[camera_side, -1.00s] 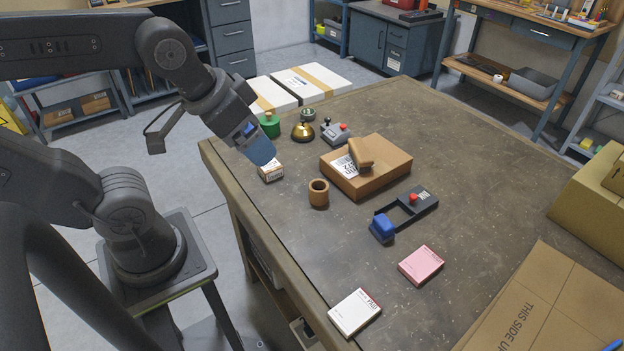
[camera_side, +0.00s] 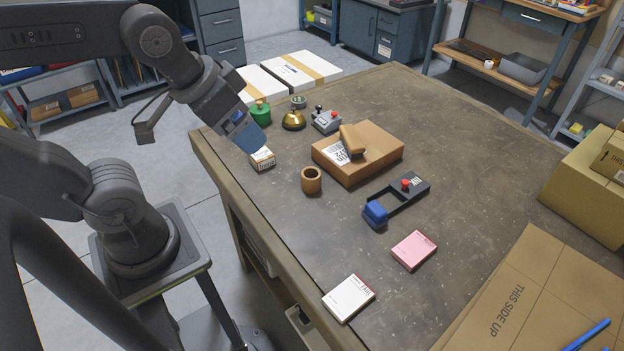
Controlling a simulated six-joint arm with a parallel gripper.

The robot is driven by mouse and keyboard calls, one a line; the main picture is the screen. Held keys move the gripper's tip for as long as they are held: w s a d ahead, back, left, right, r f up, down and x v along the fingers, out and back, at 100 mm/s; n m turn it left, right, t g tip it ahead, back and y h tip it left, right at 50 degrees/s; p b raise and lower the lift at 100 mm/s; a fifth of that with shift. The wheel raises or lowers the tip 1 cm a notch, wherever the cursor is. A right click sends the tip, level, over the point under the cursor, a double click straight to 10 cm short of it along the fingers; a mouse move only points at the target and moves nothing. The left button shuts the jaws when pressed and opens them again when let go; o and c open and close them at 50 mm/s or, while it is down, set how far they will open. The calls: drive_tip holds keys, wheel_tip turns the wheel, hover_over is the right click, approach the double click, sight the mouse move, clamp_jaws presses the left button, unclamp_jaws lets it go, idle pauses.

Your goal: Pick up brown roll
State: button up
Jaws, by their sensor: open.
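The brown roll (camera_side: 312,187) stands upright on the table near its left edge, with its round hollow facing up. My gripper (camera_side: 250,138) is at the upper left of the roll, apart from it, and points down toward the table. Its blue fingers show from one side, and it is open. I see nothing held in it. A small white and brown box (camera_side: 262,160) lies right under the fingertips and is partly hidden by them. I cannot tell the exact gap between them.
A black frame with a blue block (camera_side: 375,213), a pink box (camera_side: 413,250) and a white box (camera_side: 348,298) lie nearer. A green jar (camera_side: 261,112) and brass bell (camera_side: 293,120) stand behind.

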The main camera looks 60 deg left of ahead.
drive_tip(key=n+g+y, duration=0.2)
drive_tip(key=n+y, duration=0.1)
drive_tip(key=n, duration=0.6)
hover_over(311, 173)
drive_tip(key=s+d, duration=0.3)
drive_tip(key=s, duration=0.1)
wheel_tip(311, 173, down, 18)
drive_tip(key=x, duration=0.9)
drive_tip(key=shift+s, duration=0.1)
drive_tip(key=shift+x, duration=2.7)
drive_tip(key=shift+d, duration=0.1)
drive_tip(key=c, duration=1)
